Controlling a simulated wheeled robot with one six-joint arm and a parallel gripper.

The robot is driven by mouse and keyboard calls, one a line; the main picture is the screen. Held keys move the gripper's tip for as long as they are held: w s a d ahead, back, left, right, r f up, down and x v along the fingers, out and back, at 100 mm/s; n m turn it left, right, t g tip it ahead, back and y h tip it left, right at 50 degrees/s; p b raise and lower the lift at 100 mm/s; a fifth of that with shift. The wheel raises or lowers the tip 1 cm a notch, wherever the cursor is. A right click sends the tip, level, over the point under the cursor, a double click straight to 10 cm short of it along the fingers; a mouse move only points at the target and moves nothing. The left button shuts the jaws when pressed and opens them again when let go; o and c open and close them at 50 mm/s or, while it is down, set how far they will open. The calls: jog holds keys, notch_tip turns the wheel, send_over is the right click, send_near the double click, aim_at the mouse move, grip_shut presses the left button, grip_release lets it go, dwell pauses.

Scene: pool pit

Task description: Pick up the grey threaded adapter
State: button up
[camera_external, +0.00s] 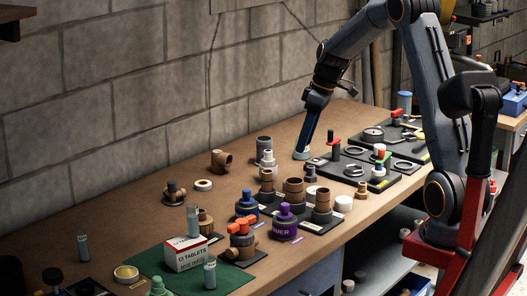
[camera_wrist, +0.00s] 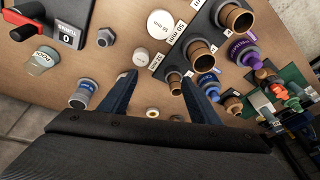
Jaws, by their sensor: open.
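A small grey fitting with a hex-like collar, which looks like the grey threaded adapter (camera_external: 311,174), stands on the bench to the right of the brown pipe fittings. It also shows in the wrist view (camera_wrist: 105,38), above the left finger and outside the gap between the fingers. My gripper (camera_external: 301,153) points down, low over the back of the bench, behind and slightly left of the adapter. In the wrist view its two blue fingers (camera_wrist: 160,88) are wide apart with nothing held between them. The fingertips' exact height over the bench cannot be told.
A black stepped rack of brown fittings (camera_wrist: 202,53) lies close to the right finger. A white cap (camera_external: 343,203) stands in front of the adapter. A grey-blue ring fitting (camera_wrist: 83,93) is left of the left finger. Trays with tools (camera_external: 355,170) lie to the right.

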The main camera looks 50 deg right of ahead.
jog(key=w+d+f+n+t+p, duration=0.15)
jog(key=w+d, duration=0.25)
jog(key=d, duration=0.8)
send_over(311, 167)
jog(key=s+d, duration=0.1)
jog(key=s, duration=0.1)
notch_tip(311, 167, down, 6)
jog(key=shift+s+p+x, duration=0.1)
jog(key=shift+p+x, duration=0.65)
jog(key=shift+x, duration=1.1)
jog(key=shift+s+p+x, duration=0.15)
jog(key=shift+p+x, duration=0.55)
jog(key=shift+x, duration=1.15)
jog(key=shift+d+f, duration=0.15)
jog(key=shift+d, duration=0.05)
jog(key=c, duration=1.1)
jog(key=shift+c, duration=0.2)
